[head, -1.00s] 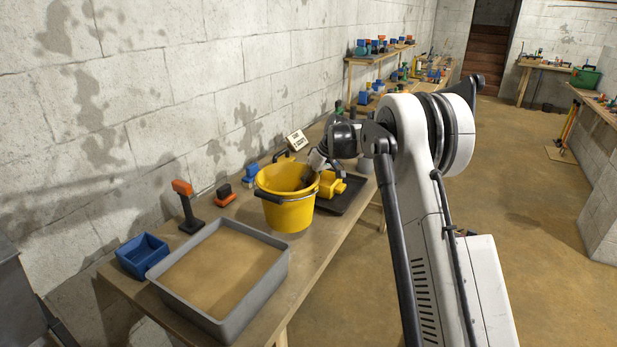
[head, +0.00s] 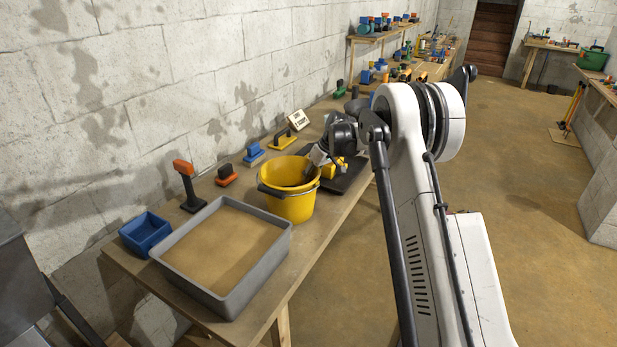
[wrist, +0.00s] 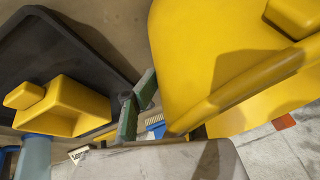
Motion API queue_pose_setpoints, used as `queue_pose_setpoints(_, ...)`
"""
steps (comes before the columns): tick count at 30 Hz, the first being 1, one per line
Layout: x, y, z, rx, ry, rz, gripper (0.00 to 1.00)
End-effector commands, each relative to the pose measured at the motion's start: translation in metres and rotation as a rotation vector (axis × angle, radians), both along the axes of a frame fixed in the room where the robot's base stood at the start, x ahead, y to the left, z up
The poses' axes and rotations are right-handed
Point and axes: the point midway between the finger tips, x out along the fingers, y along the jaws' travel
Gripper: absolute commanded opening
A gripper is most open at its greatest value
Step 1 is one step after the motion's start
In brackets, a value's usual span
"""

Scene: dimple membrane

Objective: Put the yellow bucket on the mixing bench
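The yellow bucket (head: 287,205) stands upright on a long wooden bench (head: 255,300) along the left wall, with a dark handle at its rim. In the wrist view the bucket (wrist: 205,60) fills the upper right. My gripper (head: 312,170) is at the right side of the bucket's rim, and a dark part of it shows over the opening. In the wrist view its green-padded fingers (wrist: 137,104) are close together beside the rim. I cannot tell whether the rim is between them. I cannot tell which bench is the mixing bench; a small sign (head: 297,120) is unreadable.
A grey sand-filled tray (head: 275,275) and a blue bin (head: 145,232) stand left of the bucket. Small tools line the wall side. Other benches stand farther back; open floor lies to the right.

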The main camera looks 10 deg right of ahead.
Motion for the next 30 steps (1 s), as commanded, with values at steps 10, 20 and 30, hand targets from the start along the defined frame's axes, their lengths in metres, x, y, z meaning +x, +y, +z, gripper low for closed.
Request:
queue_pose_setpoints(10,0.0,0.0,-0.002,0.0,0.0,0.0,0.24)
queue_pose_setpoints(20,-0.001,-0.002,0.006,0.0,0.0,-0.001,0.24)
queue_pose_setpoints(30,-0.015,-0.026,0.063,0.0,0.001,-0.002,0.24)
